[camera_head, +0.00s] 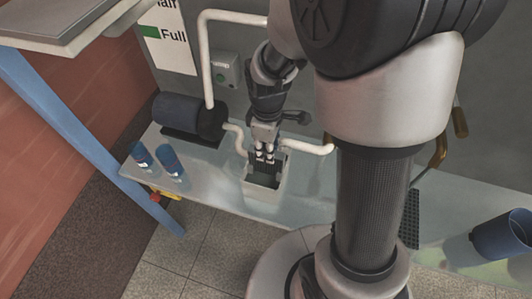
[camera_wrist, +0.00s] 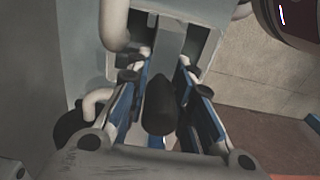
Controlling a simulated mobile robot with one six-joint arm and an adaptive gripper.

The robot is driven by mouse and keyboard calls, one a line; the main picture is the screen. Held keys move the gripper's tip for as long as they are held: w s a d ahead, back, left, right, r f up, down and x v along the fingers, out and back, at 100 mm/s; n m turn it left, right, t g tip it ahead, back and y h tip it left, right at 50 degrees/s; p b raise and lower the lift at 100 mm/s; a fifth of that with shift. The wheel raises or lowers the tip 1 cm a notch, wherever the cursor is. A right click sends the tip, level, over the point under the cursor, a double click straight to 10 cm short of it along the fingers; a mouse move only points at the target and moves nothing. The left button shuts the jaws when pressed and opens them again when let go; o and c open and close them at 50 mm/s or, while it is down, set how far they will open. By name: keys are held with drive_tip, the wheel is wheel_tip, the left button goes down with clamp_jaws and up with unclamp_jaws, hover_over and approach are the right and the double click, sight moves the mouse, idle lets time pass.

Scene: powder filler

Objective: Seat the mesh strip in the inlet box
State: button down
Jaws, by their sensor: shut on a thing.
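The grey inlet box (camera_head: 266,192) stands on the bench with its open top facing up and a dark inside. My gripper (camera_head: 265,154) points down at the box's mouth, at its back part. In the wrist view my gripper (camera_wrist: 167,60) has its blue fingers on either side of a narrow grey piece (camera_wrist: 169,42), which appears to be the mesh strip. The pale box (camera_wrist: 204,40) shows behind the fingertips in the wrist view.
White pipes (camera_head: 310,148) run close on both sides of the box. A dark perforated panel (camera_head: 410,218) and a larger blue container (camera_head: 503,235) are on the right.

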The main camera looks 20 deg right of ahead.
drive_tip(key=shift+f+b, duration=0.55)
drive_tip(key=shift+f, duration=1.45)
drive_tip(key=shift+f, duration=0.2)
drive_tip(key=c, duration=1.4)
unclamp_jaws()
wheel_tip(320, 180, up, 12)
drive_tip(key=p, duration=0.3)
drive_tip(key=shift+r, duration=0.25)
drive_tip(key=s+r+m+t, duration=0.1)
drive_tip(key=s+r+m, duration=0.2)
drive_tip(key=s+r, duration=0.1)
drive_tip(key=s+r+m+t, duration=0.2)
drive_tip(key=s+r+m, duration=0.2)
drive_tip(key=s, duration=0.2)
drive_tip(key=s+r+m+t, duration=0.1)
drive_tip(key=s+r+m, duration=0.2)
drive_tip(key=s+r, duration=0.2)
drive_tip(key=shift+m+t, duration=0.3)
drive_tip(key=shift+m, duration=0.1)
